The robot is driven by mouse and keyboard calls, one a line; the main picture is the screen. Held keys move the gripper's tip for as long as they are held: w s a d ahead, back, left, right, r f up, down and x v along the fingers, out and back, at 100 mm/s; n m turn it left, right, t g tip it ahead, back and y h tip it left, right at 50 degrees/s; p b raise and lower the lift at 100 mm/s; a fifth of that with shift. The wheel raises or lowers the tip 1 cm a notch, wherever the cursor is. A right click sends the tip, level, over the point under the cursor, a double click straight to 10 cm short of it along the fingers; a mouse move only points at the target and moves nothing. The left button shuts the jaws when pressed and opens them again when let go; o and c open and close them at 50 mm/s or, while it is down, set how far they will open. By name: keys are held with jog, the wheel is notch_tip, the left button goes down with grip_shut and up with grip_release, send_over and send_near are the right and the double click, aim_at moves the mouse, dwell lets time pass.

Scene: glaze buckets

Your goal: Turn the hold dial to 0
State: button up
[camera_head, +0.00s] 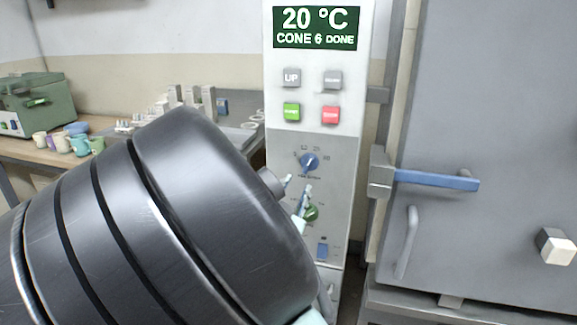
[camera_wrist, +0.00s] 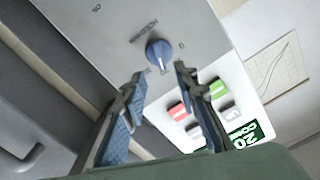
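A blue dial (camera_head: 309,161) with a ring of small numbers sits on the tall control panel (camera_head: 340,150). A green dial (camera_head: 312,213) sits below it, partly hidden by my gripper. The lettering under the blue dial is too small to read surely. In the wrist view the blue dial (camera_wrist: 158,52) lies just beyond my fingertips, in line with the gap between them; a pale mark on it points toward the buttons. My gripper (camera_head: 297,188) is open and empty, apart from the panel as far as I can see. Its spread fingers (camera_wrist: 157,84) show in the wrist view.
Grey, green and red buttons (camera_head: 291,112) and a display (camera_head: 317,27) reading 20 °C, CONE 6 DONE are above the dials. A blue switch (camera_head: 322,250) is below. The grey kiln door with its blue handle (camera_head: 437,181) stands at right. A table with mugs (camera_head: 80,145) is at left.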

aim_at(307, 166)
jog(key=b+x, duration=0.2)
jog(key=x, duration=0.8)
jog(key=shift+w+d+b, duration=0.15)
jog(key=shift+b, duration=0.15)
jog(key=shift+c, duration=0.3)
grip_shut()
